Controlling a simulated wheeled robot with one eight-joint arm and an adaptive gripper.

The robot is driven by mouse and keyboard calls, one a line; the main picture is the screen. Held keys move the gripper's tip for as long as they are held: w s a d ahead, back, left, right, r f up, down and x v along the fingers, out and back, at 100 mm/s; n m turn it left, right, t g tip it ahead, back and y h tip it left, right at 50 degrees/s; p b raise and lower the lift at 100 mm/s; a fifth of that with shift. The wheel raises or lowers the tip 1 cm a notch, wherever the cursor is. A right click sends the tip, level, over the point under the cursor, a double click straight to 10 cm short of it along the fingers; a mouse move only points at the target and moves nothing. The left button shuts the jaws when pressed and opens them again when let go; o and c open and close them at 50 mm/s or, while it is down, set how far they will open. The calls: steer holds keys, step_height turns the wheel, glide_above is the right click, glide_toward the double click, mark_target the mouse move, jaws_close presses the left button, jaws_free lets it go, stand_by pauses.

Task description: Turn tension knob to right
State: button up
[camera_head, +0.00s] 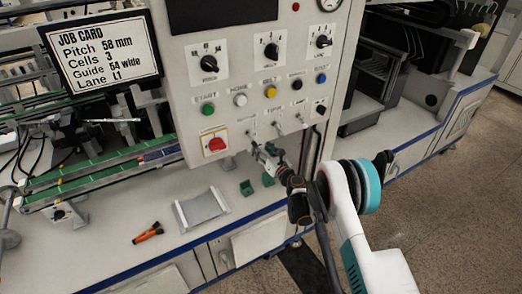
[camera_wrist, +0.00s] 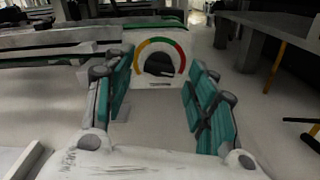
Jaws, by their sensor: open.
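In the wrist view a dark knob (camera_wrist: 160,65) sits on a pale face under a green, yellow and red arc. Its small label is too blurred to read, so I cannot confirm it is the tension knob. My gripper (camera_wrist: 159,74) is open, with one teal finger to each side of the knob in this picture. The knob appears beyond the fingers, and I see no contact. In the head view my gripper (camera_head: 262,155) is below the front of the control panel (camera_head: 185,110). I cannot make out the arc-marked knob there.
The panel carries black selector knobs (camera_head: 209,63), coloured buttons (camera_head: 208,109) and a red switch (camera_head: 216,144). A job card screen (camera_head: 103,50) stands at left. A shallow tray (camera_head: 202,209) and an orange-black tool (camera_head: 148,233) lie on the bench, near small green blocks (camera_head: 246,187).

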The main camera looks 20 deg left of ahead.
steer(key=shift+x, duration=0.85)
steer(key=shift+c, duration=0.3)
steer(key=c, duration=1)
steer(key=shift+n, duration=0.5)
steer(key=shift+s+a+f+n, duration=0.1)
steer(key=shift+n, duration=4.35)
steer(key=shift+s+a+f+n, duration=0.1)
steer(key=shift+s+n, duration=0.05)
steer(key=shift+n, duration=4.3)
